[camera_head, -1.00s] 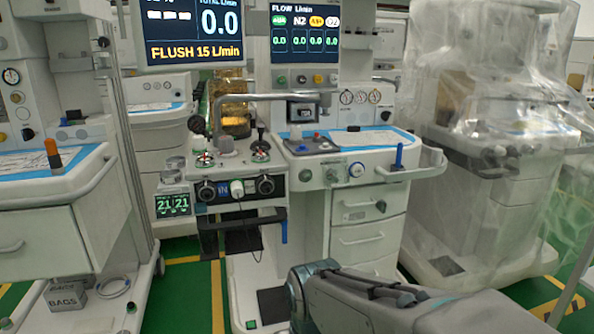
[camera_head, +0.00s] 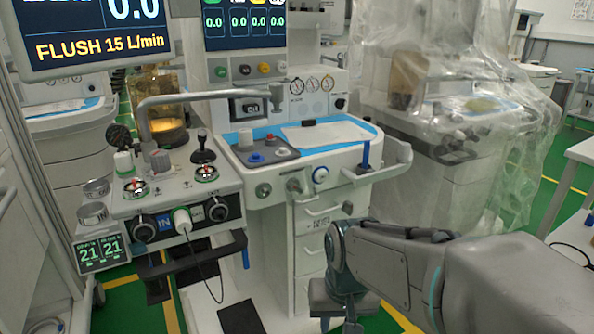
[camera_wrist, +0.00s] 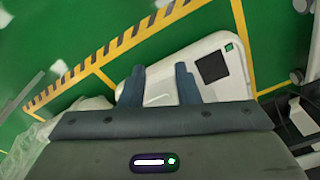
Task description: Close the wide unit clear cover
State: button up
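A wide anaesthesia unit (camera_head: 345,160) stands in the middle of the head view, with a white worktop, drawers and a control block at its left. I cannot make out a separate hinged clear cover on it. Clear plastic sheeting (camera_head: 470,60) hangs over another unit at the right. My gripper's two dark fingers (camera_wrist: 160,83) are apart and empty in the wrist view, above the floor and a white base plate (camera_wrist: 205,62). In the head view my arm reaches in from the lower right, its end low in front of the drawers.
A metal tube arm (camera_head: 205,95) crosses above the control block. A front handle bar (camera_head: 190,262) and a curved side rail (camera_head: 395,165) stick out. A white table (camera_head: 582,152) stands at the right edge. Green floor (camera_head: 545,205) is open between it and the draped unit.

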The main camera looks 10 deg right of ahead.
jog(key=w+r+m+p, duration=0.3)
jog(key=w+r+p, duration=0.2)
jog(key=r+p, duration=0.25)
jog(key=w+r+m+p, duration=0.3)
jog(key=w+r+p, duration=0.35)
jog(key=r, duration=0.25)
jog(key=m+p, duration=0.7)
jog(key=p, duration=0.8)
send_near(311, 191)
jog(key=s+r, duration=0.5)
jog(key=r, duration=0.1)
jog(key=shift+t, duration=0.3)
jog(key=f, duration=0.4)
jog(key=w+f, duration=0.1)
jog(key=f, duration=0.4)
jog(key=w+a+f, duration=0.1)
jog(key=f, duration=0.3)
jog(key=shift+f, duration=0.2)
grip_shut()
